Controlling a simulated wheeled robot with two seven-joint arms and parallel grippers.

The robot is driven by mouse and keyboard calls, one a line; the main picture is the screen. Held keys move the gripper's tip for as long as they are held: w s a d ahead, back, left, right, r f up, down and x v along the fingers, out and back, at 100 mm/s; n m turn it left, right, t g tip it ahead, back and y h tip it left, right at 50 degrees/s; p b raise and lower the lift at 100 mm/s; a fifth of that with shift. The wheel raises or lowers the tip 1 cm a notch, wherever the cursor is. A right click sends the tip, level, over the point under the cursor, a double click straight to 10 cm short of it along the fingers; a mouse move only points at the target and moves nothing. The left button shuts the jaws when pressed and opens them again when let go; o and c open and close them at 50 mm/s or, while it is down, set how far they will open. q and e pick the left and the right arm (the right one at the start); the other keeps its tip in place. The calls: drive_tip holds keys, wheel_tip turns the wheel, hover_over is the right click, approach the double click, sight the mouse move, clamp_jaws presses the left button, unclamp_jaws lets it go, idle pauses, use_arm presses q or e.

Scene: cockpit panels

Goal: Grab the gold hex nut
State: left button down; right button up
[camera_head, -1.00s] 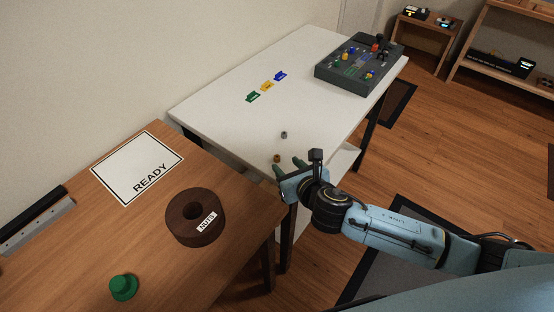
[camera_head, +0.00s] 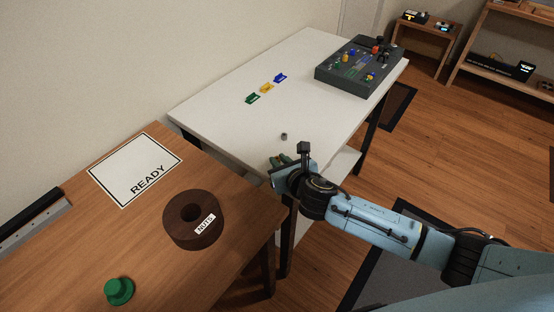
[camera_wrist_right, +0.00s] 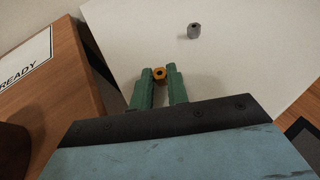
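The gold hex nut (camera_wrist_right: 159,75) shows in the right wrist view between the green fingertips of my right gripper (camera_wrist_right: 160,71). Both fingers appear to touch its sides, and the gripper looks shut on it at the white tabletop. In the head view my right gripper (camera_head: 281,160) is at the near edge of the white table, and its fingers mostly hide the nut. A grey hex nut (camera_head: 284,136) lies apart on the white table, beyond the gripper; it also shows in the right wrist view (camera_wrist_right: 194,31). My left gripper is not in view.
A brown round container marked NUTS (camera_head: 179,231) stands on the wooden table, beside a READY sheet (camera_head: 128,166) and a green button (camera_head: 119,291). Small coloured labels (camera_head: 266,88) and a dark control panel (camera_head: 343,75) are farther back on the white table (camera_head: 220,118).

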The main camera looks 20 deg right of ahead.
clamp_jaws()
